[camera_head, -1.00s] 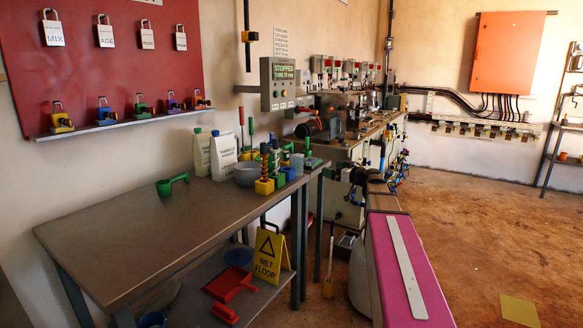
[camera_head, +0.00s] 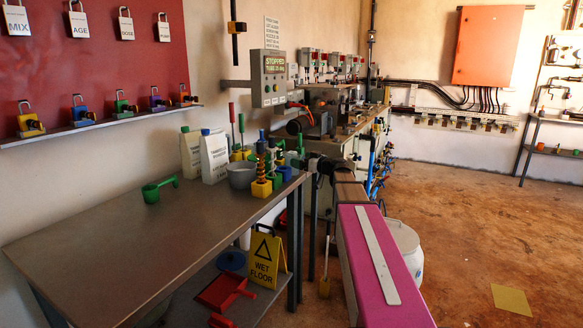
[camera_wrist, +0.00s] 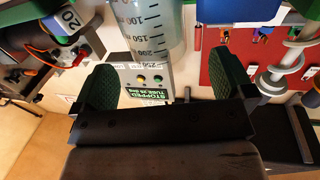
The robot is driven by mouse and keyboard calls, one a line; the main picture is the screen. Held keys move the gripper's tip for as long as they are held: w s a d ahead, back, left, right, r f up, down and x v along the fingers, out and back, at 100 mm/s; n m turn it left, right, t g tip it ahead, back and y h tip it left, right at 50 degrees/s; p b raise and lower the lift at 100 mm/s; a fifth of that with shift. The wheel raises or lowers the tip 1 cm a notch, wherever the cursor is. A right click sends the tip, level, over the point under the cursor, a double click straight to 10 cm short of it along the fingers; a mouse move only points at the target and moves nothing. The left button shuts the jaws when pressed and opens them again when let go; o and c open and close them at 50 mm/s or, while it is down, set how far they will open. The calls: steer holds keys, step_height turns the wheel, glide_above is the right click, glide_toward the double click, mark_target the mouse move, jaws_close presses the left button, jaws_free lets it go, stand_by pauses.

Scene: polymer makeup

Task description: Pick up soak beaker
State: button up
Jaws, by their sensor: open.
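A clear graduated beaker (camera_wrist: 150,28) with dark volume marks shows at the top middle of the wrist view; I take it to be the soak beaker. Its lower part in the picture lies in line with the gap between my fingers. My gripper (camera_wrist: 168,84) is open, with a green pad on each finger and nothing held between them. The beaker's far end is cut off by the frame edge. In the head view I cannot clearly make out the beaker; small items crowd the table's far end by my dark wrist.
The grey table (camera_head: 130,235) carries a green scoop (camera_head: 160,188), white bags (camera_head: 213,156), a grey bowl (camera_head: 241,175) and a yellow-based stand (camera_head: 262,187). A wet-floor sign (camera_head: 266,262) stands below. The near tabletop is clear. A control box (camera_head: 270,78) hangs behind.

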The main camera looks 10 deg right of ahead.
steer(key=shift+x, duration=3.1)
steer(key=shift+d, duration=0.15)
steer(key=c, duration=1.2)
